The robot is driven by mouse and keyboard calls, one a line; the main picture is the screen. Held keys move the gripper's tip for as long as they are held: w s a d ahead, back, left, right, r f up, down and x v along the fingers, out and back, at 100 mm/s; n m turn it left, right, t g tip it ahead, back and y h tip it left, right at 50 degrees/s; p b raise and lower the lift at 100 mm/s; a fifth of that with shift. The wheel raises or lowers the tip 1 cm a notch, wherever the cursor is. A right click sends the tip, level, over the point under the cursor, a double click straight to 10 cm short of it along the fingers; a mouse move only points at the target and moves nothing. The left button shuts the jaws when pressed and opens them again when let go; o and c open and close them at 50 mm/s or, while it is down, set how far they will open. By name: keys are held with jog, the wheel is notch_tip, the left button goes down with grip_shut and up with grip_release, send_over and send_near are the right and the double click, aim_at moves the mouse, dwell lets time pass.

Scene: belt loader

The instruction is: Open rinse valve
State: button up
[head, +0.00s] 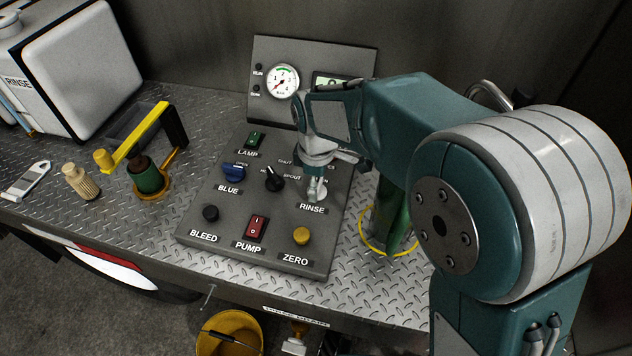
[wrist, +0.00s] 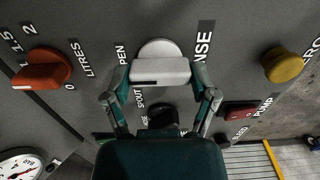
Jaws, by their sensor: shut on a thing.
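The rinse valve is a white knob with a dark line on its bar, in the upper middle of the wrist view (wrist: 160,69). The end of its label shows beside it as "NSE". In the head view the "RINSE" label (head: 312,209) lies just below my gripper (head: 316,188), which points down at the panel and mostly covers the knob. In the wrist view my gripper's fingers (wrist: 160,76) are shut on the knob, one at each end of its bar. Part of an "OPEN" mark shows left of the knob.
A black selector (head: 274,180), yellow ZERO button (head: 302,236), red PUMP switch (head: 257,227) and blue switch (head: 233,171) sit close by. An orange litres knob (wrist: 42,72) is beside the valve. A gauge (head: 283,82) stands behind. A yellow-handled pump (head: 140,140) stands left.

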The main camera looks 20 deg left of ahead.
jog(key=o, duration=1)
jog(key=shift+w+r, duration=0.1)
notch_tip(320, 180, up, 12)
jog(key=shift+f, duration=0.15)
